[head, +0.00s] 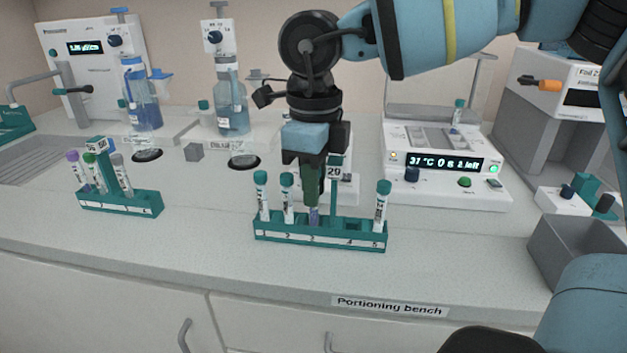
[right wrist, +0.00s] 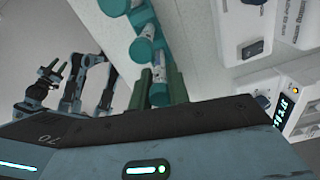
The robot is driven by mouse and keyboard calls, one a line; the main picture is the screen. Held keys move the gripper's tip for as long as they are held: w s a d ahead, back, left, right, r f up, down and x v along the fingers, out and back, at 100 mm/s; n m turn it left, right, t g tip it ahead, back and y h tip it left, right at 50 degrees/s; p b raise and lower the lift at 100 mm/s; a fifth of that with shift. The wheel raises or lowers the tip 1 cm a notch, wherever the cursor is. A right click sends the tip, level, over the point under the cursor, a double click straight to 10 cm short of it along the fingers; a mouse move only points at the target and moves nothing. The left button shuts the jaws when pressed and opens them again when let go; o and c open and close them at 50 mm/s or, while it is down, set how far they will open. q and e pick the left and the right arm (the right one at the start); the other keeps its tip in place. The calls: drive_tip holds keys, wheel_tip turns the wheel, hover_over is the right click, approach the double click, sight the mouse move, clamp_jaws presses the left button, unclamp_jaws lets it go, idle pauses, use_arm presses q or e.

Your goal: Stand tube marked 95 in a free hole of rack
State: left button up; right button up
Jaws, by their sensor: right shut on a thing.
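My right gripper (head: 312,200) points straight down over the middle of the teal rack with the sign 29 (head: 268,235). It is shut on a tube (head: 314,215), whose lower part shows below the fingers at hole 3. I cannot tell how deep it sits, and its mark is not readable. In the right wrist view the fingers (right wrist: 160,88) close around the tube (right wrist: 158,93). Teal-capped tubes stand in hole 1 (head: 262,195), hole 2 (head: 288,198) and hole 5 (head: 381,205). Hole 4 shows no tube. My left gripper cannot be made out.
A second teal rack (head: 150,203) with several tubes stands at the left. Behind are two bottle dispensers (head: 140,100) and a white heater block (head: 450,185) with a lit display. A grey bin (head: 570,255) is at the right. The bench front is clear.

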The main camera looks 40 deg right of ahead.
use_arm(q)
drive_tip(key=shift+f, duration=0.1)
use_arm(e)
drive_tip(key=o, duration=0.9)
wheel_tip(320, 180, up, 4)
drive_tip(key=shift+f, duration=0.1)
wheel_tip(320, 180, up, 3)
drive_tip(key=shift+r, duration=0.15)
use_arm(q)
drive_tip(key=shift+w+a+r+t, duration=0.25)
drive_tip(key=shift+w+r, duration=0.25)
drive_tip(key=shift+w, duration=0.25)
use_arm(e)
drive_tip(key=shift+r, duration=0.3)
use_arm(q)
drive_tip(key=shift+d, duration=0.2)
